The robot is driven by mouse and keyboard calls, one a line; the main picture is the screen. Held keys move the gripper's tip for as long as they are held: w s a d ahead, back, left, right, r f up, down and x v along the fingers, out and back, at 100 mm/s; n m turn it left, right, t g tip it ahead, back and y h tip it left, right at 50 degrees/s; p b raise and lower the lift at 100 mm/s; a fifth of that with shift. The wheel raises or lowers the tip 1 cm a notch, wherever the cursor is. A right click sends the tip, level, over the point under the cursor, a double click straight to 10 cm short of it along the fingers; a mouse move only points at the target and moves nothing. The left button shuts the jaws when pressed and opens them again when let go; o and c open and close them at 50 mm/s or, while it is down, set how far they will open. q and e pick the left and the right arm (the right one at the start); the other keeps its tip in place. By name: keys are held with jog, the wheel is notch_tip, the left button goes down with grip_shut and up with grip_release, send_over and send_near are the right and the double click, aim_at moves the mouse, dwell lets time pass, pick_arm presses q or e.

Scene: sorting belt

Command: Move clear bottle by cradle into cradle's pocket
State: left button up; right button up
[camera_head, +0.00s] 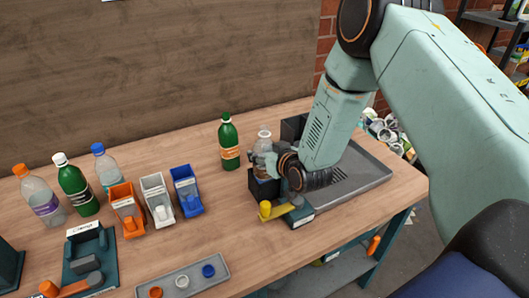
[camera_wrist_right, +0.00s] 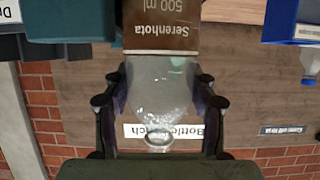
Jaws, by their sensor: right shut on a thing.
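The clear bottle (camera_head: 264,138) is upright at the right of the bench, its lower part partly hidden by my gripper. My right gripper (camera_head: 270,163) is shut on it. In the right wrist view the bottle (camera_wrist_right: 158,88) has a brown label and sits between the two fingers of the gripper (camera_wrist_right: 160,100), neck toward the palm. A dark block (camera_head: 263,188), which looks like the cradle, is directly below the bottle. Its pocket is hidden, and I cannot tell whether the bottle's base is inside or above it. My left gripper is not in view.
A green bottle (camera_head: 229,142) stands just left of the clear one. A yellow-handled clamp (camera_head: 272,210) is in front of the cradle, and a grey tray (camera_head: 372,180) lies right. Orange, white and blue bins (camera_head: 186,190) and several bottles stand left.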

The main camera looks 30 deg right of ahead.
jog(key=shift+f, duration=0.15)
jog(key=shift+f+b, duration=0.3)
jog(key=shift+b, duration=0.05)
jog(key=shift+f+b, duration=0.35)
jog(key=shift+f, duration=0.1)
dwell(0.3)
jog(key=o, duration=1.7)
jog(key=shift+s, duration=0.1)
jog(key=v, duration=1.2)
